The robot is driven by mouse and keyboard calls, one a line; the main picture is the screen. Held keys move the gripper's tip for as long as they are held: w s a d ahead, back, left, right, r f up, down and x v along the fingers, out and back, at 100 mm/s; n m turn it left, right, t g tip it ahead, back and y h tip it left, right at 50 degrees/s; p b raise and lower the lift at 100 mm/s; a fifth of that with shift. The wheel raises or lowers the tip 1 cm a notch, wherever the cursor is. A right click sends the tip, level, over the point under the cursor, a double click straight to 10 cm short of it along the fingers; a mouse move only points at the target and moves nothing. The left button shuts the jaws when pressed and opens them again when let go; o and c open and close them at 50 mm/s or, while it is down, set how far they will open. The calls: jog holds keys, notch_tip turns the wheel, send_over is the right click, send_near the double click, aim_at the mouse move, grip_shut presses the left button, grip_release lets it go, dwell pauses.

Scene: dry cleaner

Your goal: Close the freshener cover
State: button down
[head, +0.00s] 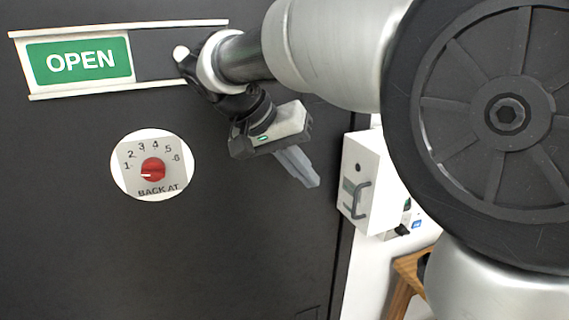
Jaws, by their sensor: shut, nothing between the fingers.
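A white box (364,176) is mounted on the wall to the right of the dark panel. Its front has a small round dark spot and a dark handle (358,200). It looks like the freshener, but I cannot tell whether its cover is open or shut. Part of its right side is hidden behind my arm. My gripper (313,182) is shut and empty. It points down and right, to the left of the white box, and looks apart from it.
A dark panel fills the left, with a green OPEN sign (80,61) in a rail and a red dial (153,169) marked BACK AT. A wooden piece of furniture (405,280) stands below the box. My arm covers the upper right.

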aim_at(366, 183)
jog(key=d+f, duration=0.5)
jog(key=d, duration=0.2)
jog(key=shift+w, duration=0.3)
jog(key=shift+s+d, duration=0.1)
jog(key=shift+d, duration=0.1)
